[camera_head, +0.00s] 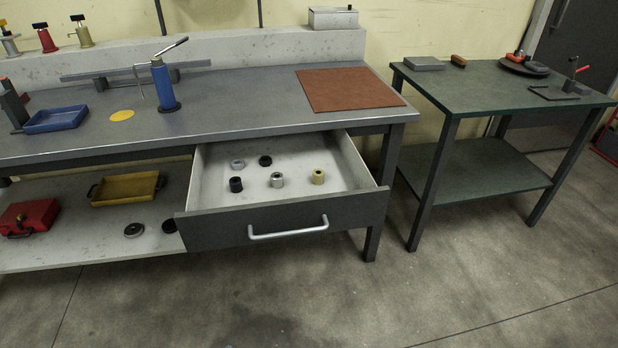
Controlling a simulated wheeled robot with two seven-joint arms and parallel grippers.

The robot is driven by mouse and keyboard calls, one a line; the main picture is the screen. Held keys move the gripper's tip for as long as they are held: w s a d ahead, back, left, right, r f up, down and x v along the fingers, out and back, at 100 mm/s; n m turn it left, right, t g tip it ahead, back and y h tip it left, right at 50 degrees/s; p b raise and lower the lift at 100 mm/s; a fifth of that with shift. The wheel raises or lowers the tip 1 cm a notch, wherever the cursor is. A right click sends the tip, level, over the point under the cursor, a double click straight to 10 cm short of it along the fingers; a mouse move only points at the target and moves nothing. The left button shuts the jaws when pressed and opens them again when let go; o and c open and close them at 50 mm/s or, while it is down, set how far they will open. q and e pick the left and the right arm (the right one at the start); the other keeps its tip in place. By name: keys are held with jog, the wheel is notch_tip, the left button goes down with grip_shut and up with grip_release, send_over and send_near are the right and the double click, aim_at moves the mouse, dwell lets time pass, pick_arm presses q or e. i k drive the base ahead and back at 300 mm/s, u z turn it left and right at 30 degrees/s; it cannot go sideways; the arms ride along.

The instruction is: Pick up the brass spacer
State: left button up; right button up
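The brass spacer (318,176) is a short gold-coloured cylinder with a hole in its top. It stands upright in the open drawer (340,206) under the grey workbench, the rightmost of the small parts there. A silver spacer (277,180) stands to its left, and a black spacer (236,184) stands further left. The spacers stand apart from each other. Neither of my grippers shows in the head view.
A grey ring (238,164) and a black ring (265,161) lie further back in the drawer. The drawer's front with its handle (288,229) juts out over the floor. A brown mat (349,89) lies on the bench above. A green table (500,90) stands right.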

aim_at(318, 175)
jog(key=z, duration=1.4)
jog(key=i, duration=1.1)
jog(key=u, duration=2.45)
